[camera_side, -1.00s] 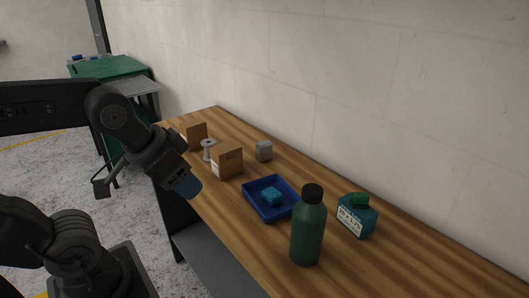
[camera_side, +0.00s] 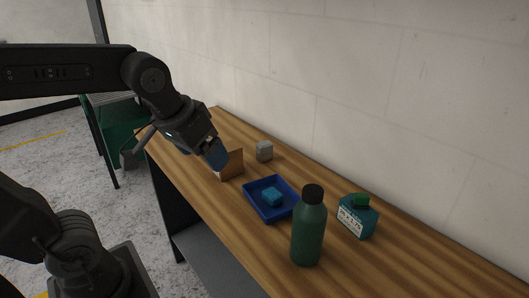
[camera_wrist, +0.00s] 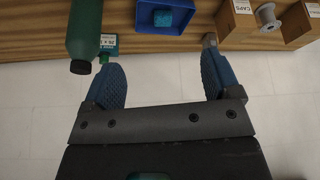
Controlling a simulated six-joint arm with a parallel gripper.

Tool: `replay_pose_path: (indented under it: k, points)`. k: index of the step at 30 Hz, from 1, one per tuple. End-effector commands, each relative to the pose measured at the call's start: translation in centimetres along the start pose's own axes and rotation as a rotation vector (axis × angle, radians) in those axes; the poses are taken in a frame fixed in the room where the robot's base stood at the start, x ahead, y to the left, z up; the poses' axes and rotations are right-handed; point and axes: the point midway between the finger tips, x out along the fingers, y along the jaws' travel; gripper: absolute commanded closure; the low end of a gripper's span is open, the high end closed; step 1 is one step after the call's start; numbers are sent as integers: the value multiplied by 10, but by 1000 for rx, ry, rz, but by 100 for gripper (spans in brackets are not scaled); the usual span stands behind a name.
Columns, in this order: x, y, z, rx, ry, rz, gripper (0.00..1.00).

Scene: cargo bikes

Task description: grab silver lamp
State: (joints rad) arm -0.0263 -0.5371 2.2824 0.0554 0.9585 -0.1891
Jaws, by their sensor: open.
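The silver lamp (camera_side: 264,151) looks like a small grey block. It stands on the wooden bench near the wall in the side view. In the wrist view, a small part of it (camera_wrist: 208,38) shows at the tip of the right finger, which hides the rest. My gripper (camera_side: 216,155) is above the bench, in front of the near cardboard box and left of the lamp in the side view. Its blue fingers are spread wide in the wrist view (camera_wrist: 160,60), with nothing held between them. I cannot tell whether the right finger touches the lamp.
A cardboard box (camera_side: 231,165) stands left of the lamp. A blue tray (camera_side: 252,205) holds a teal block (camera_side: 272,196). A green bottle (camera_side: 308,235) and a teal box (camera_side: 357,218) stand to the right. A spool (camera_wrist: 267,14) and second cardboard box (camera_wrist: 302,20) show in the wrist view.

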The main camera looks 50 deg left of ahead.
Motion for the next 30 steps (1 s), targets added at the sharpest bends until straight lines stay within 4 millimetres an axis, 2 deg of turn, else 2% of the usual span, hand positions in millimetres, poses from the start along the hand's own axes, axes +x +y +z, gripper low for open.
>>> replay_pose_path:
  k: [1, 3, 8, 11, 15, 19, 24, 27, 30]
  points:
    - [3, -2, -24, -61, -20, -24, 17]
    - [8, -6, -53, -150, -38, -59, 17]
    - [30, -17, -116, -353, -70, -144, 17]
    - [52, -26, -152, -480, -81, -202, 17]
    - [90, -43, -197, -661, -85, -288, 17]
    - [132, -62, -230, -828, -78, -372, 17]
    - [183, -84, -256, -1011, -53, -465, 17]
    - [203, -93, -262, -1082, -38, -501, 17]
    - [214, -98, -265, -1120, -29, -521, 17]
